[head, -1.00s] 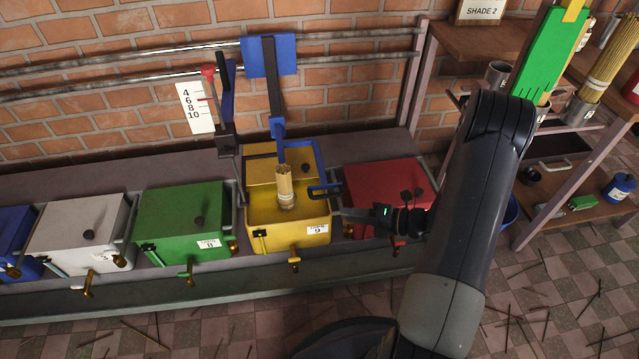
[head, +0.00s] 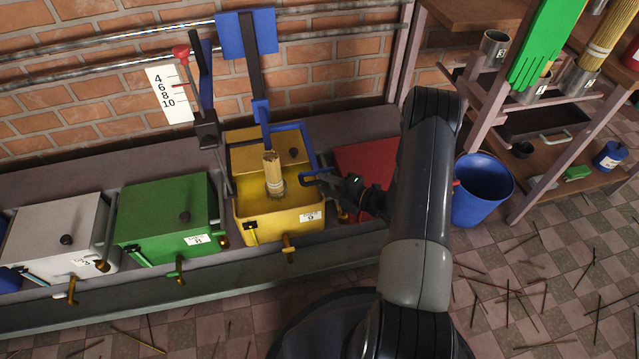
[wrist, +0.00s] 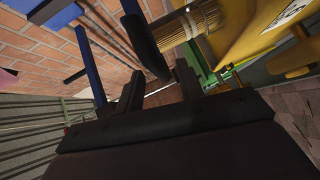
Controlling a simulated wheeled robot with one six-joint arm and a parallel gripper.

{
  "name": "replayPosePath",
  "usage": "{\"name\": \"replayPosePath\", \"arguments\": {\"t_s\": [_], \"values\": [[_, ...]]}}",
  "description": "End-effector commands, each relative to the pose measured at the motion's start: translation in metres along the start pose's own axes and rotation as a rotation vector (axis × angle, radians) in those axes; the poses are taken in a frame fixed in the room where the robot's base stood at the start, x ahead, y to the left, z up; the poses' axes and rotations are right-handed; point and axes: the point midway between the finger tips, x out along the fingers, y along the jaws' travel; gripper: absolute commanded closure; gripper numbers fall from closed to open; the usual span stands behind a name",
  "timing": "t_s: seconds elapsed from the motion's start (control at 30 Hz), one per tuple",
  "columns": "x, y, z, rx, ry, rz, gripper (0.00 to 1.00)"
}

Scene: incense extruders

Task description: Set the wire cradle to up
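The yellow extruder box (head: 285,222), with a plate reading 9, stands on the bench with its front tank open. A bundle of sticks (head: 273,172) stands upright in it. A blue wire frame (head: 309,150), which I take as the wire cradle, runs along the box's right side and ends in a blue loop handle (head: 318,174) low at the right rim. My gripper (head: 326,182) is at this handle, from the right. In the wrist view, the fingers (wrist: 158,88) look apart, with a dark rounded bar (wrist: 146,45) just ahead; contact is unclear.
A green box (head: 165,215) and a white box (head: 55,235) stand to the left. A red box (head: 365,165) is partly behind my arm. A blue bucket (head: 482,190) and a shelf (head: 560,155) are at the right. A blue panel on a dark post rises behind the yellow box.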

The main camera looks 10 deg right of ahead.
Motion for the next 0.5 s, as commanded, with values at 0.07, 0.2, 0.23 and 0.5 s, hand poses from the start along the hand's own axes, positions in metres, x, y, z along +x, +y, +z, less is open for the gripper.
{"name": "replayPosePath", "arguments": {"t_s": [0.07,0.2,0.23,0.5], "values": [[0.012,-0.002,0.000,-0.003,0.003,-0.001,0.64],[0.024,-0.001,0.000,-0.002,0.002,0.000,0.64],[0.025,-0.001,0.000,-0.002,0.001,0.000,0.64],[0.028,0.000,0.000,-0.001,-0.001,0.000,0.64]]}}
